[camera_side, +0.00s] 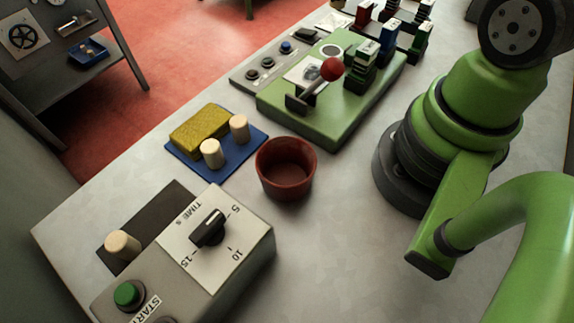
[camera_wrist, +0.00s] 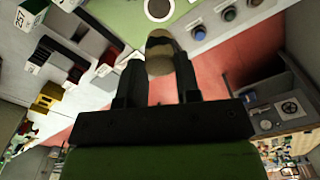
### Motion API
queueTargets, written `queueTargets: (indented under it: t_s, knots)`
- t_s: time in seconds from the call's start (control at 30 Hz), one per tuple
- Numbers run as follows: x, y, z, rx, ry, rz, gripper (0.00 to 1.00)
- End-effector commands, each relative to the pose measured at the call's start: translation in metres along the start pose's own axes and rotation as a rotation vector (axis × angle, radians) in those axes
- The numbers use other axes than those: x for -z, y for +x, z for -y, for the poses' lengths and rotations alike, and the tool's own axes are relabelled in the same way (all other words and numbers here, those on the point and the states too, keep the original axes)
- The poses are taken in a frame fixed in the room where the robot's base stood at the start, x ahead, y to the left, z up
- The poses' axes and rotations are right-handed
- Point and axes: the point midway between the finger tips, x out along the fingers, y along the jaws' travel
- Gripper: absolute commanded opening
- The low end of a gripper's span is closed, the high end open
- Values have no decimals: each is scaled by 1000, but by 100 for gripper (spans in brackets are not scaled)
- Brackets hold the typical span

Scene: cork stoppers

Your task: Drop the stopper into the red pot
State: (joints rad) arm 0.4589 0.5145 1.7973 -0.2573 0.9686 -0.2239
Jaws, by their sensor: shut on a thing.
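My gripper (camera_wrist: 160,72) is shut on a cork stopper (camera_wrist: 161,62), tan with a rounded top and held between the fingertips in the wrist view. The gripper and this stopper are outside the side view, so their distance from the pot cannot be told. The red pot (camera_side: 285,170) stands upright on the grey table in the middle of the side view. I see no stopper in the visible part of its inside. I cannot make out the pot in the wrist view. Two pale stoppers (camera_side: 211,153) (camera_side: 239,128) stand on a blue mat (camera_side: 225,168) left of the pot.
A yellow sponge (camera_side: 198,129) lies on the blue mat. Another pale stopper (camera_side: 122,245) is at a dark panel beside the timer box (camera_side: 240,250). A green fixture (camera_side: 330,128) with a red-knobbed lever (camera_side: 331,69) stands behind the pot. Bare table lies right of the pot.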

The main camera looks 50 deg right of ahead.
Motion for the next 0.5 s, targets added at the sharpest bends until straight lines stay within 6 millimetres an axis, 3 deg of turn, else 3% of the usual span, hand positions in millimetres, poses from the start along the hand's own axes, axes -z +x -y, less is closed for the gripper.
queueTargets:
  t_s: [0.13,0.27,0.5]
  knots:
    - [-8,-2,25,0,-10,0,9]
    - [-30,-7,70,0,-18,0,9]
    - [-103,-15,151,1,-22,-1,9]
